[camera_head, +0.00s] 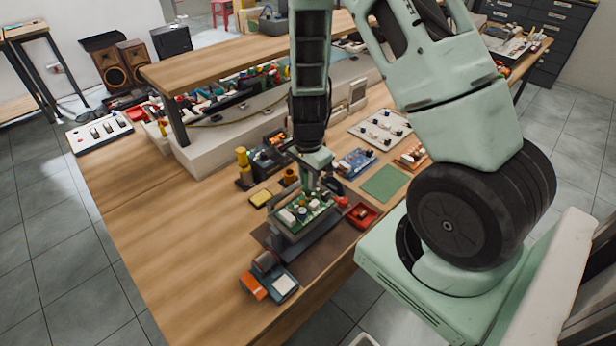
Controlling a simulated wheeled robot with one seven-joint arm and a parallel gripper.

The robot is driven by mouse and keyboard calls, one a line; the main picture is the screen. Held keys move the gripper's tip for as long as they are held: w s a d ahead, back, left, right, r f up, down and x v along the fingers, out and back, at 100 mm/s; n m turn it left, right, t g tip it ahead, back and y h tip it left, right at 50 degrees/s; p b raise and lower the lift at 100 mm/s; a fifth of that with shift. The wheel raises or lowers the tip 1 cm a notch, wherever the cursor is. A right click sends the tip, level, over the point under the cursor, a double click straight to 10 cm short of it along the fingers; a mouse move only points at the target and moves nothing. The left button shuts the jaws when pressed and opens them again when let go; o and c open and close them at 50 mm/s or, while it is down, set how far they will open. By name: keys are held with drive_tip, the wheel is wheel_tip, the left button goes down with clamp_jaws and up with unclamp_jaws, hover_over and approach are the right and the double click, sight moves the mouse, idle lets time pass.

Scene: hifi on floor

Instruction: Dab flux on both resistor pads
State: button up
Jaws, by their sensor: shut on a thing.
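A green circuit board (302,212) sits raised in a holder over a brown mat (325,244) near the front edge of the bench. It carries several small white, dark and metallic parts. The resistor pads are too small to make out. My gripper (314,186) points down just above the board's back right part. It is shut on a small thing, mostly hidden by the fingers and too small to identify. I cannot tell whether this touches the board.
A red tray (361,215) lies right of the board, before a green mat (385,183). A blue board (356,163) and a white parts panel (380,129) lie behind. A yellow sponge (261,198) is at left. An orange-and-grey item (254,286) stands in front.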

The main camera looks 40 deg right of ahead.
drive_tip(key=shift+f, duration=0.3)
idle(1.1)
wheel_tip(320, 180, up, 5)
drive_tip(key=p, duration=0.4)
drive_tip(key=shift+f, duration=0.15)
drive_tip(key=shift+f, duration=0.1)
